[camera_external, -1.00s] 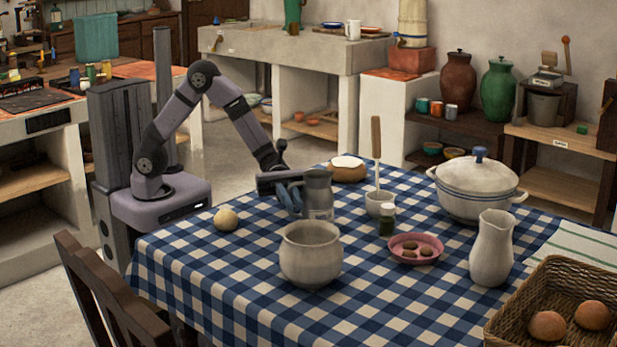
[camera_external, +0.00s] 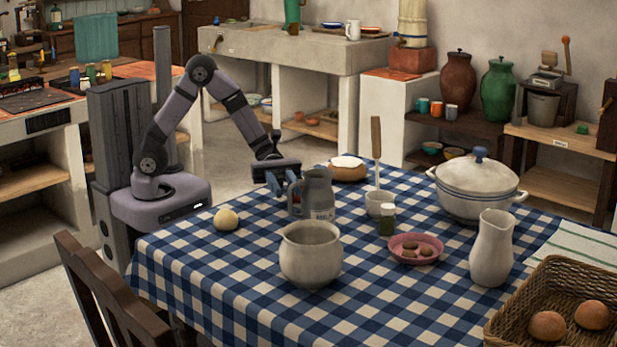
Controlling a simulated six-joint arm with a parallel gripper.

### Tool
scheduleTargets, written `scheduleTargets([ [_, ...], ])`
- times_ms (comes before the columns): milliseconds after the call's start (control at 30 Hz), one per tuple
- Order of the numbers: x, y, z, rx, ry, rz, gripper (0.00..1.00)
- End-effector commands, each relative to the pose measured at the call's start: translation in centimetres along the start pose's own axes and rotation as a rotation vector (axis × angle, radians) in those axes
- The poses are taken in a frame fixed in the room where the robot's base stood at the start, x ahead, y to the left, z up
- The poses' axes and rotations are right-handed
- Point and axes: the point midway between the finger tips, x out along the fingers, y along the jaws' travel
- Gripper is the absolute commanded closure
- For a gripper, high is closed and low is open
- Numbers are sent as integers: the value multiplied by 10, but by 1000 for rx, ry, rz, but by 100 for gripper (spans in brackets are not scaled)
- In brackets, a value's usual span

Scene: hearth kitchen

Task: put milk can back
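The grey metal milk can (camera_external: 319,194) stands upright at the back left of the checked table, with a small pale label low on its side. My gripper (camera_external: 288,193) is low over the table, immediately left of the can. Its blue fingers point down and overlap the can's left side in the picture. I cannot tell whether they touch the can or close on any part of it.
A pale pot (camera_external: 311,254) stands just in front of the can. A cup with a wooden-handled tool (camera_external: 379,203) and a green jar (camera_external: 387,220) are to its right.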

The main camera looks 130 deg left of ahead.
Motion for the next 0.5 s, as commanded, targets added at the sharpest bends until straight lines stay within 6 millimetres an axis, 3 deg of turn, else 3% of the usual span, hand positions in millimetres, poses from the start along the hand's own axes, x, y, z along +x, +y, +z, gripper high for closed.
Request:
scheduleTargets([
  [200,-32,1,0,0,0,4,73],
  [500,-46,0,0,0,0,0,73],
])
